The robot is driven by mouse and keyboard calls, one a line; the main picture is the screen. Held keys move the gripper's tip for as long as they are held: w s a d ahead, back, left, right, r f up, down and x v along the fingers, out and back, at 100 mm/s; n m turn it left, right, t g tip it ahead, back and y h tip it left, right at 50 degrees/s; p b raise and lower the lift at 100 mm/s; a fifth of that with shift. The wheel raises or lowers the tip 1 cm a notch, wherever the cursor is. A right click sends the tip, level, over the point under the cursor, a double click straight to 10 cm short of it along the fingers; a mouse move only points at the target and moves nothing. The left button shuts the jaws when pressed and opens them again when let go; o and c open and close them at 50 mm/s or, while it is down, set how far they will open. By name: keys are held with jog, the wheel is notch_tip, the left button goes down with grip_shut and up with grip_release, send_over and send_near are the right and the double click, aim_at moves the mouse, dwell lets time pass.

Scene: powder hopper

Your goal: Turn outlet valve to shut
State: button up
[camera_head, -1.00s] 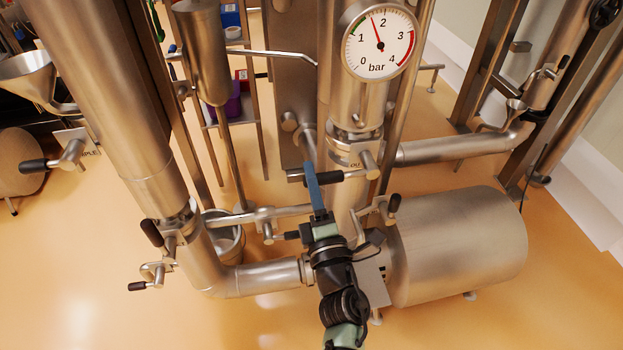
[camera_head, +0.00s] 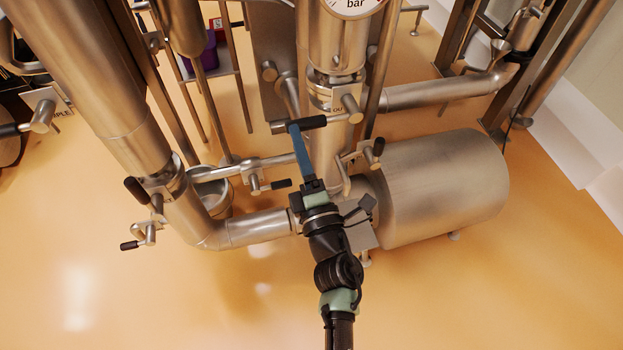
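The outlet valve (camera_head: 337,92) is a steel fitting on the vertical pipe under the pressure gauge, with a partly hidden label starting "OU". Its handle (camera_head: 313,122) has a black grip and reaches left from a steel hub, roughly level across the pipe. My gripper (camera_head: 294,129) comes up from below with long blue fingers. Its tips overlap the left part of the handle in the picture; whether they touch it cannot be told. The fingers show as one strip, so the gap between them is hidden.
A large steel cylinder (camera_head: 440,185) lies right of my arm. More valve handles (camera_head: 140,190) sit on the left pipe. Open floor (camera_head: 120,295) lies in front.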

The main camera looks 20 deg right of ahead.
jog(key=v, duration=0.9)
jog(key=shift+s, duration=0.35)
jog(key=shift+w, duration=0.1)
